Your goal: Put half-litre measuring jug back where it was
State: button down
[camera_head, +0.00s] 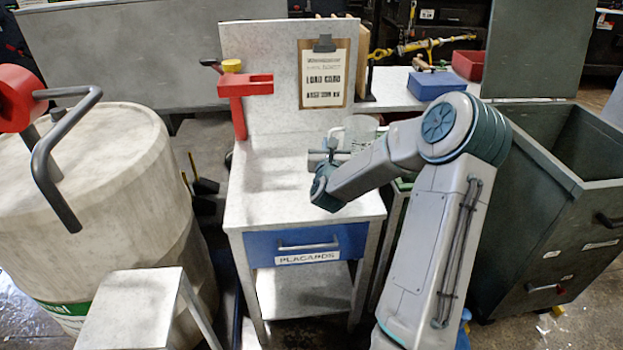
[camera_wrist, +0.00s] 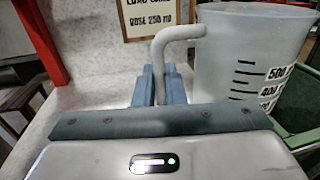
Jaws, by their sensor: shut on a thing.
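The half-litre measuring jug (camera_wrist: 255,62) is translucent, with black level marks reading up to 500. It stands upright at the right in the wrist view. My gripper (camera_wrist: 163,82) is shut on the jug's pale handle (camera_wrist: 178,34), to the left of the jug's body. In the head view the jug (camera_head: 361,130) is partly hidden behind my arm, near the right side of the white workbench (camera_head: 265,195). My gripper (camera_head: 331,152) is small there. Whether the jug's base touches the bench top is hidden.
A load card clipboard (camera_head: 324,75) hangs on the bench's back panel. A red bracket (camera_head: 240,100) stands left of it. A green container (camera_wrist: 303,105) lies below right of the jug. A blue box (camera_head: 436,84) sits on the shelf behind. The bench's left front is clear.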

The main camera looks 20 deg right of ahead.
jog(key=shift+w+a+f+p, duration=0.1)
jog(key=shift+w+a+f, duration=0.1)
jog(key=shift+a+f, duration=1.1)
jog(key=shift+w+a+f+p, duration=0.15)
jog(key=shift+a+f, duration=1)
jog(key=shift+f, duration=0.35)
jog(key=shift+w+a+f+p, duration=0.1)
jog(key=shift+w+a+f, duration=0.1)
jog(key=shift+a+f, duration=1.1)
jog(key=shift+d+f, duration=0.1)
jog(key=shift+f, duration=0.15)
jog(key=c, duration=1.5)
grip_release()
